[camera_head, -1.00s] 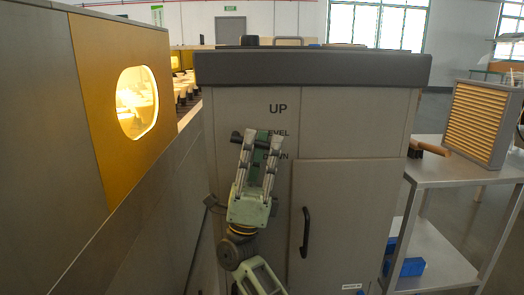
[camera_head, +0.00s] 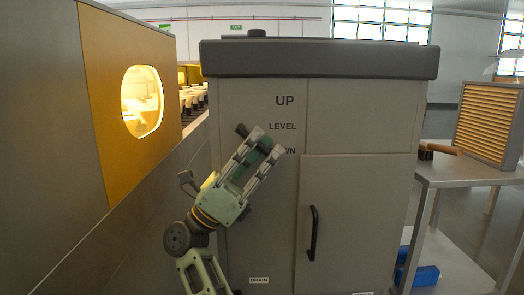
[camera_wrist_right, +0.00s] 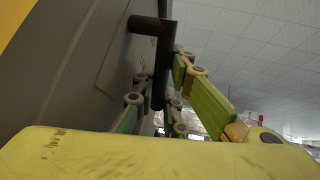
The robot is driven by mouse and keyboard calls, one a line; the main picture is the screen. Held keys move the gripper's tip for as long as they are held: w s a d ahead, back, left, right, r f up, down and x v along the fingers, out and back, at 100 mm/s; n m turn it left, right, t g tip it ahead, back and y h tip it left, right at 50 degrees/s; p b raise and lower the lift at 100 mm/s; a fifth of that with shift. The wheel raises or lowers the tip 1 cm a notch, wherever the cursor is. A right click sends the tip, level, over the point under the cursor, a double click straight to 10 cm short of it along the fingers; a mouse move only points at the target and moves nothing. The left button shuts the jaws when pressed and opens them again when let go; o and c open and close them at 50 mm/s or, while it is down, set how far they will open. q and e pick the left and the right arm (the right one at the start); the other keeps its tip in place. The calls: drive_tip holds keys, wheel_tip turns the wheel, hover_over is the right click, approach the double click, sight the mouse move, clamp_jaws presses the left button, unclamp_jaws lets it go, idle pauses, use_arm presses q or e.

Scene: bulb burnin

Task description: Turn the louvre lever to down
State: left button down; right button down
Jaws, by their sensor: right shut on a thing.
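The louvre lever (camera_head: 242,130) is a dark bar on the grey cabinet front, beside the UP, LEVEL and DOWN labels. Only its dark end shows past the fingers in the head view. My right gripper (camera_head: 268,142) is shut on the lever, its fingers slanting up to the right and partly covering the DOWN label (camera_head: 290,151). In the right wrist view the black lever (camera_wrist_right: 162,55) has a stub toward the cabinet and a bar running down between the green-padded fingers. Which label the lever points to is hard to tell. My left gripper is not in view.
The grey cabinet (camera_head: 360,120) has a door with a black handle (camera_head: 313,232) right of my gripper. A grey-and-yellow wall with a lit window (camera_head: 142,101) closes off the left. A metal table (camera_head: 470,172) with a slatted louvre panel (camera_head: 487,118) stands at the right.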

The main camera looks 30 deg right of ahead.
drive_tip(key=shift+t, duration=0.3)
drive_tip(key=c, duration=2)
unclamp_jaws()
drive_tip(key=shift+c, duration=0.2)
drive_tip(key=v, duration=1.2)
drive_tip(key=shift+f, duration=0.15)
